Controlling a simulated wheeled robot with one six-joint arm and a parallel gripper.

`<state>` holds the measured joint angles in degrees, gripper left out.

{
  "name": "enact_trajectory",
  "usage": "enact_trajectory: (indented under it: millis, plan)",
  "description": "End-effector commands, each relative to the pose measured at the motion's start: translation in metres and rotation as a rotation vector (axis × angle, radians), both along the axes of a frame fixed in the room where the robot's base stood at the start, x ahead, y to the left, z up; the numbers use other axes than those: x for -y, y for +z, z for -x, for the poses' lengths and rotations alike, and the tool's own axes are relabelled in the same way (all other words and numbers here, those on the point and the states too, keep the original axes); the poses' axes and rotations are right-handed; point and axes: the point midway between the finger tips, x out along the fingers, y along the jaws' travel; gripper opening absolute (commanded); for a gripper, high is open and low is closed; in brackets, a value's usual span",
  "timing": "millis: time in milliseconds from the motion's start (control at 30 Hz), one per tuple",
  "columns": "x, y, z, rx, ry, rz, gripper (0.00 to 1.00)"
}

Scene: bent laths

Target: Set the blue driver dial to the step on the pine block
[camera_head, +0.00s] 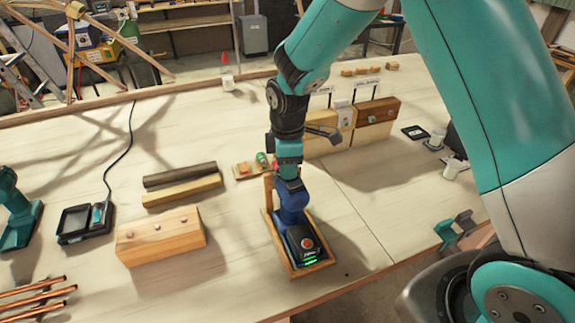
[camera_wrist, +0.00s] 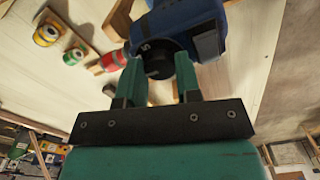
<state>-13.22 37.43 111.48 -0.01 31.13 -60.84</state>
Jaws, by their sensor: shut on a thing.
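The blue driver (camera_head: 292,203) stands upright on its battery foot in a shallow wooden tray (camera_head: 328,264), with green lights on the foot. A light wooden block (camera_head: 160,240) with several screw heads lies left of the driver. I cannot read any step number on it.
Further wooden blocks (camera_head: 375,112) with small sign plates stand at the back; their writing is too small to read. Two laths (camera_head: 181,190) lie behind the near block. A black charger (camera_head: 85,222) and copper rods (camera_head: 38,297) are at left.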

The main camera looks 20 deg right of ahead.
Motion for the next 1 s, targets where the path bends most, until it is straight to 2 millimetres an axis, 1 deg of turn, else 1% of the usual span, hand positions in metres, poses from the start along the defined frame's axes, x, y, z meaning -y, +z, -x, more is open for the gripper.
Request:
enact_trajectory:
  millis: [267,667,700,767,800,1000]
  plan:
    - [-0.0002,0.0010,-0.0008,0.003,0.055,0.000,0.08]
    - [-0.0002,0.0011,-0.0009,0.003,0.059,0.000,0.08]
    - [-0.0002,0.0011,-0.0009,0.003,0.058,0.000,0.38]
    - [-0.0002,0.0011,-0.0008,0.003,0.058,0.000,0.52]
    - [-0.0001,0.0009,-0.0007,0.002,0.058,0.000,0.57]
    - [-0.0001,0.0003,0.0001,0.000,0.058,0.000,0.57]
